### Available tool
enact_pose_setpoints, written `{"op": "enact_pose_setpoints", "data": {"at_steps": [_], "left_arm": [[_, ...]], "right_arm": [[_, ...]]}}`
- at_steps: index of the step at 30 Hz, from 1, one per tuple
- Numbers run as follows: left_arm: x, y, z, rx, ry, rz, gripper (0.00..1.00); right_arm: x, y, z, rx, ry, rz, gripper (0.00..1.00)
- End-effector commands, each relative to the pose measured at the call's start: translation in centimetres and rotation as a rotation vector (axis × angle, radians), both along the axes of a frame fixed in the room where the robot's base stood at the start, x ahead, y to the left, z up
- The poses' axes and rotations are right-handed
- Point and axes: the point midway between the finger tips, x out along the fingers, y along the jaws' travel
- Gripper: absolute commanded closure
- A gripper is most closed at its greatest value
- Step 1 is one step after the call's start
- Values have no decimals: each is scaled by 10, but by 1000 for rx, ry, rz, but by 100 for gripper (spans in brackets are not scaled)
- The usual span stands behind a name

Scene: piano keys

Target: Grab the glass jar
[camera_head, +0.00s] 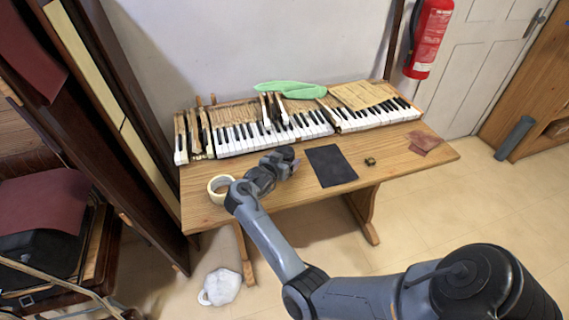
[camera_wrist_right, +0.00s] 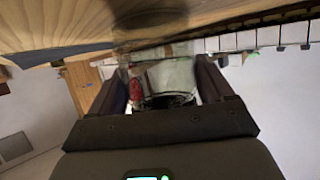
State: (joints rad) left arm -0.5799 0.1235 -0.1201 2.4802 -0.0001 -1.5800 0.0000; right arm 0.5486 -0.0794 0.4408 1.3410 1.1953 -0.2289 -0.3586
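A clear glass jar (camera_wrist_right: 163,78) stands between the two fingers of my right gripper in the right wrist view, which is upside down. Its base meets the wooden table top. The fingers of my right gripper (camera_wrist_right: 162,88) are wide apart, one on each side of the jar, and look very close to its walls. I cannot tell whether they press on it. In the head view my right gripper (camera_head: 286,160) is low over the table in front of the keys, and the jar is mostly hidden there. My left gripper is not in view.
The wooden table (camera_head: 400,165) holds piano keys (camera_head: 270,130) along its back. A roll of tape (camera_head: 219,188) lies left of my gripper. A dark sheet (camera_head: 331,166), a small brown object (camera_head: 370,161) and a reddish cloth (camera_head: 424,141) lie to the right. A green cloth (camera_head: 290,90) lies behind the keys.

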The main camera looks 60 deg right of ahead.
Motion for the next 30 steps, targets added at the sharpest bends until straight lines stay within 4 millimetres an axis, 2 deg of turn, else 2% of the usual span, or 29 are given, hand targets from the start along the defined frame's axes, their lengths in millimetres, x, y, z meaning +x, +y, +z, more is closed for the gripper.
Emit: {"op": "enact_pose_setpoints", "data": {"at_steps": [1, 6, 17, 23, 28, 30], "left_arm": [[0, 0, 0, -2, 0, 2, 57], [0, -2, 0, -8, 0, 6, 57], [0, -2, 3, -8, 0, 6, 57], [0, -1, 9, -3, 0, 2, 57], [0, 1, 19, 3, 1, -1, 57], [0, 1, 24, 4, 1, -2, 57]], "right_arm": [[0, 0, 0, 0, 0, 0, 44], [0, 0, 1, -2, -2, 1, 67], [0, 0, 6, -2, -2, 0, 67], [0, 0, 23, -3, -3, -1, 67], [0, 0, 49, -4, -5, -2, 67], [-14, 0, 52, -3, -2, -3, 67]]}}
